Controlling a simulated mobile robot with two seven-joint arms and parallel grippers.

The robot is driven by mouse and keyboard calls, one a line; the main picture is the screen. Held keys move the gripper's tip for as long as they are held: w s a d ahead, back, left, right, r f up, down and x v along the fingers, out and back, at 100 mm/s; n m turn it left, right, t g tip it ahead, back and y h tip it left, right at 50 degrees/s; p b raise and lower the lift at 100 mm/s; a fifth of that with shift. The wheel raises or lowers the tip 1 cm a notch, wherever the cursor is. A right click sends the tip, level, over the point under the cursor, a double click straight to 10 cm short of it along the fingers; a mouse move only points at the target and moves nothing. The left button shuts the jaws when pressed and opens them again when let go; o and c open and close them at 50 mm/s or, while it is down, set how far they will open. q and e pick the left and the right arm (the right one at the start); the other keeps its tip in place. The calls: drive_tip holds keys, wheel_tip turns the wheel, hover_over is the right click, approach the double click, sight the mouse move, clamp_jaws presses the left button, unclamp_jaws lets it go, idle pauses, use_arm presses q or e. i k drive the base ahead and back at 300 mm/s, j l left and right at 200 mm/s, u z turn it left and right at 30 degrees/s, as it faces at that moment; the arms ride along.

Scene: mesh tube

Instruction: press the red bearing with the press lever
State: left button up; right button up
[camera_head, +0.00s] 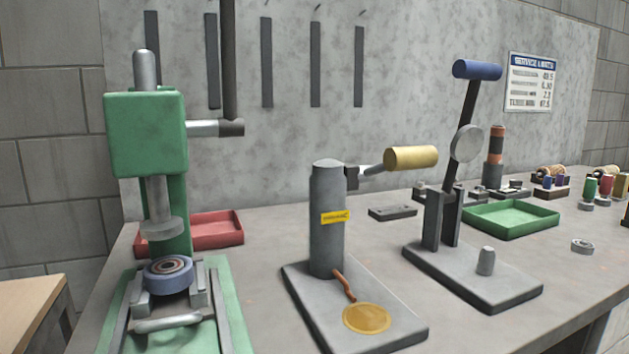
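A green press (145,133) stands at the left of the bench. Its grey ram (161,207) hangs above a round part with a blue-violet outer ring (168,287) and a dark, reddish-brown centre, which sits on the press bed; I cannot tell whether this is the red bearing. A visible gap separates ram and part. The dark press lever (229,60) stands upright from a grey side shaft (205,128), and its top runs out of the picture. Neither of my grippers is in view.
A grey post with a yellow handle (411,158) and a stand with a blue-handled lever (477,69) are to the right. A red tray (217,232) lies behind the press, and a green tray (512,230) farther right. Small parts crowd the far right.

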sight(230, 124)
drive_tip(key=k, duration=1)
